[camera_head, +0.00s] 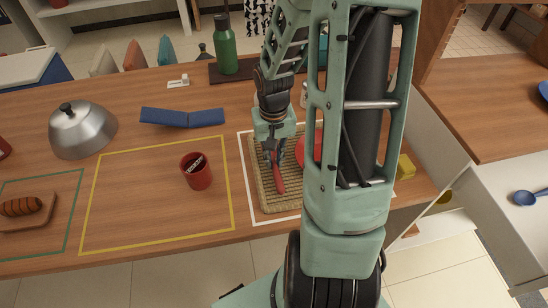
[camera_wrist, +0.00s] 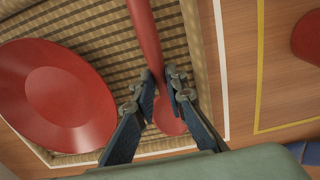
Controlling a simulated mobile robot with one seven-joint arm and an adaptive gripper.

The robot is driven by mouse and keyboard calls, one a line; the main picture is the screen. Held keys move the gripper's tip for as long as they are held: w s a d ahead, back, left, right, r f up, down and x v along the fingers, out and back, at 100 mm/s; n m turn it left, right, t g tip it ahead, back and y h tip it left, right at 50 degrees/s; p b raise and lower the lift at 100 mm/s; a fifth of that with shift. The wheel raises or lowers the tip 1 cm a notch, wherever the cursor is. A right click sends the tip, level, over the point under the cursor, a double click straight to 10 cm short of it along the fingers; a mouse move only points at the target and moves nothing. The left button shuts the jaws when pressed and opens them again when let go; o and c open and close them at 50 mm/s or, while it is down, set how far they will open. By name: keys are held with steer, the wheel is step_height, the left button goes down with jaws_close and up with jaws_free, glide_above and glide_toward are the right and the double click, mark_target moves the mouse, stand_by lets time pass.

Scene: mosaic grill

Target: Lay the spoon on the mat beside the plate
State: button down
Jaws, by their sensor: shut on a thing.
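The red spoon (camera_head: 279,180) is over the woven mat (camera_head: 263,201), beside the red plate (camera_head: 309,140); I cannot tell whether it touches the mat. My gripper (camera_head: 272,157) is shut on it and points down. In the wrist view my gripper (camera_wrist: 163,88) has a finger on each side of the spoon (camera_wrist: 146,38), near its round end. There the plate (camera_wrist: 62,95) lies flat on the mat (camera_wrist: 182,50), left of the spoon and apart from it. In the head view my arm hides part of the plate and the mat's right side.
A red mug (camera_head: 196,173) stands left of the mat, inside a yellow outline. A metal dome (camera_head: 83,132), a blue folded thing (camera_head: 182,118) and a green bottle (camera_head: 225,50) stand farther off. A blue spoon (camera_head: 527,197) lies at the far right. Bare wood surrounds the mug.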

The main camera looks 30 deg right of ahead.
steer(key=c, duration=1.9)
jaws_free()
step_height(320, 180, up, 12)
